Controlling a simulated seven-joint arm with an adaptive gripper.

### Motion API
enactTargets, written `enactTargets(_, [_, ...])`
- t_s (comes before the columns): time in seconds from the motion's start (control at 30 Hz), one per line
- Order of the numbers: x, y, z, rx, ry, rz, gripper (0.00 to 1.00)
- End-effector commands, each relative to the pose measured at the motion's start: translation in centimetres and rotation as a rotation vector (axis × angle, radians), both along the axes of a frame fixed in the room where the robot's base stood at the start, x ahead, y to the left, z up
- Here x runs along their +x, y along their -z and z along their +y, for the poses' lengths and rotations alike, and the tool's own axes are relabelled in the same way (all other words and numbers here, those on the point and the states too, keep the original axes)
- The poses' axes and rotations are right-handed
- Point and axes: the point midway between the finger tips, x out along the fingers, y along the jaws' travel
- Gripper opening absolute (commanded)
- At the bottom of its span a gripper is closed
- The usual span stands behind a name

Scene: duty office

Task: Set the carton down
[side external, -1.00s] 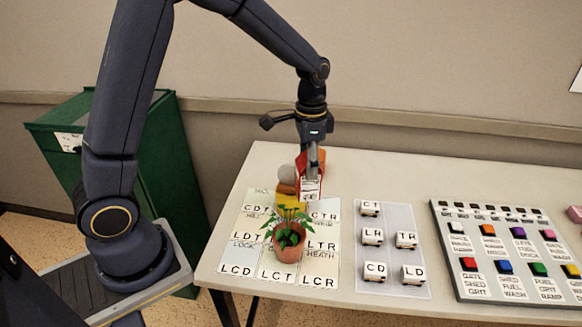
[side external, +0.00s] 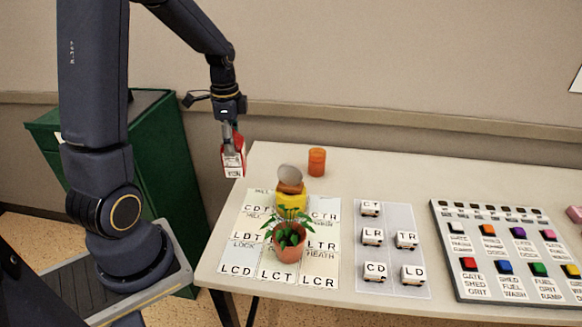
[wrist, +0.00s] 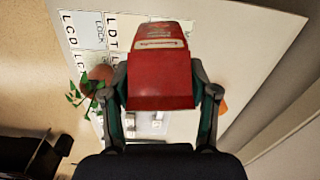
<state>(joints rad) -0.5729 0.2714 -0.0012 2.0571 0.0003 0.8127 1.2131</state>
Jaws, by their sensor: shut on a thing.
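A red and white carton (side external: 233,160) is held in my gripper (side external: 230,150), raised at the table's left edge in the side view. In the wrist view the red carton (wrist: 161,78) sits between the two fingers of my gripper (wrist: 160,100), which are shut on its sides. It hides part of the table behind it. The table (side external: 420,165) lies below and to the right of the carton. I cannot tell from the side view whether the carton is over the table or just off its edge.
A potted plant (side external: 289,240), a yellow thing with an orange and grey top (side external: 291,190) and an orange cylinder (side external: 316,162) stand on the table. Lettered cards (side external: 240,255), small white lettered blocks (side external: 372,236) and a button panel (side external: 505,250) lie nearby. A green cabinet (side external: 165,170) stands left.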

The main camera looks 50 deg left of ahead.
Motion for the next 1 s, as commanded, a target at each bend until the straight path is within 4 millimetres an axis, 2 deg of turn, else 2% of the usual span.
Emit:
enactTargets(0.17, [1.1,0.5,0.5,0.000,0.001,0.000,0.10])
enactTargets(0.47, [8.1,4.0,3.7,-0.001,0.001,0.001,0.10])
enactTargets(0.6, [10.2,6.7,4.6,-0.002,0.002,0.004,0.10])
enactTargets(0.87, [12.0,9.0,5.5,0.000,0.001,0.000,0.10])
enactTargets(1.0, [12.8,10.9,5.9,-0.001,0.001,0.002,0.10])
